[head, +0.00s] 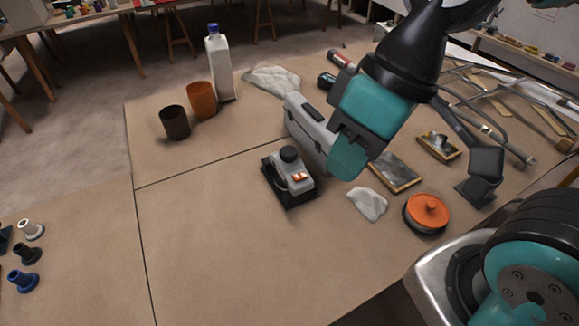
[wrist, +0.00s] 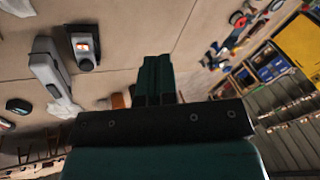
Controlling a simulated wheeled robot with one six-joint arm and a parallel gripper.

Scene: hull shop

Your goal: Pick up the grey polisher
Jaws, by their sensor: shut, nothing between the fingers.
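The grey polisher (head: 290,174) stands on the brown table in the head view, with a dark knob on top, an orange mark on its side and a flat black base. It also shows in the wrist view (wrist: 84,50), at the upper left. My gripper (head: 347,163) is shut and empty. It is in the air to the right of the polisher in the head view, in front of part of a grey case. In the wrist view my gripper's fingers (wrist: 158,78) are together and touch nothing. The polisher is apart from the gripper.
The grey case (head: 306,130) lies close behind the polisher. A white rag (head: 368,204) and an orange-topped round tin (head: 427,212) lie to the right. Brown and orange cups (head: 174,122) and a white bottle (head: 218,65) stand behind left. The table left of the polisher is clear.

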